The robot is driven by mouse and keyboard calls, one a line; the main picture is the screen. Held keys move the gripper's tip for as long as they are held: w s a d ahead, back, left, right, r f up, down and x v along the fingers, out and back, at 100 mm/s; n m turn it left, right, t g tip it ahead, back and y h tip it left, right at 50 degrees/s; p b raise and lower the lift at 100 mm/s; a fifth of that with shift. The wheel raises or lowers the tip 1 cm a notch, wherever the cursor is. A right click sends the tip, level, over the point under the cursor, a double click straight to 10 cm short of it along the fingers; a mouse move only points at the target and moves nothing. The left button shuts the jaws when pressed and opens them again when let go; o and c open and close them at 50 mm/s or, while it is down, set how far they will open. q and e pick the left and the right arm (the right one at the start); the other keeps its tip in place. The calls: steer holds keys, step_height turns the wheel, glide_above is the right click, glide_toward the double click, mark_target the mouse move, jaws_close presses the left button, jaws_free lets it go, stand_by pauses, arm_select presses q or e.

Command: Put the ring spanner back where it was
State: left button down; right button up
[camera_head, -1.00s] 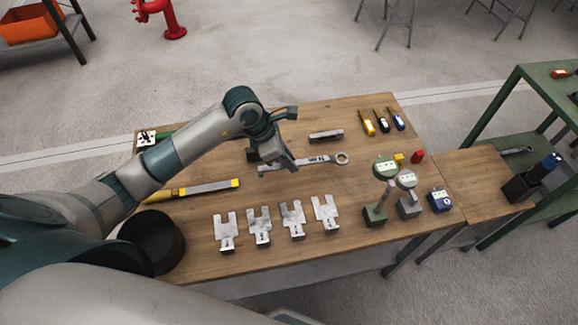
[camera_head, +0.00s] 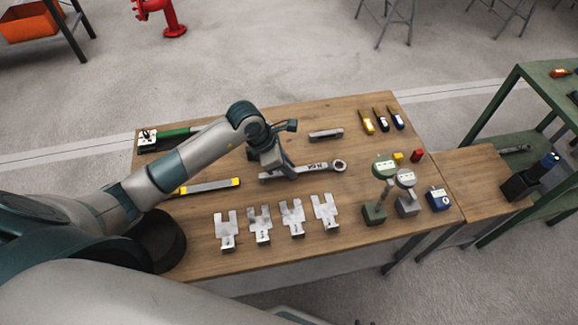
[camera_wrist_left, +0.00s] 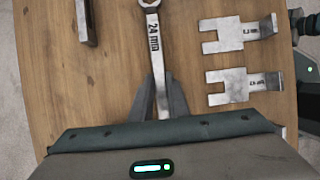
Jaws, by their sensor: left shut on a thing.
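The ring spanner (camera_head: 318,167) is a grey metal wrench with a ring end at the right, low over or on the wooden table (camera_head: 240,247). Its marking reads 24 mm in the left wrist view (camera_wrist_left: 154,42). My left gripper (camera_head: 289,172) is shut on the shaft near its left part. In the left wrist view the gripper's fingers (camera_wrist_left: 161,98) close on either side of the shaft, and the rest of the spanner runs up and away. Whether the spanner touches the table cannot be told. My right gripper is not in view.
Several notched metal plates (camera_head: 260,226) stand in a row in front of the spanner. A small metal bar (camera_head: 326,135) lies behind it. A yellow-ended tool (camera_head: 210,186) lies to the left. Gauges on stands (camera_head: 375,213) are at the right.

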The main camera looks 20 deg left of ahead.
arm_select(q)
steer(key=c, duration=1.7)
jaws_free()
steer(key=shift+r, duration=0.15)
steer(key=b+v, duration=0.1)
steer(key=v, duration=1.1)
steer(key=shift+s, duration=0.1)
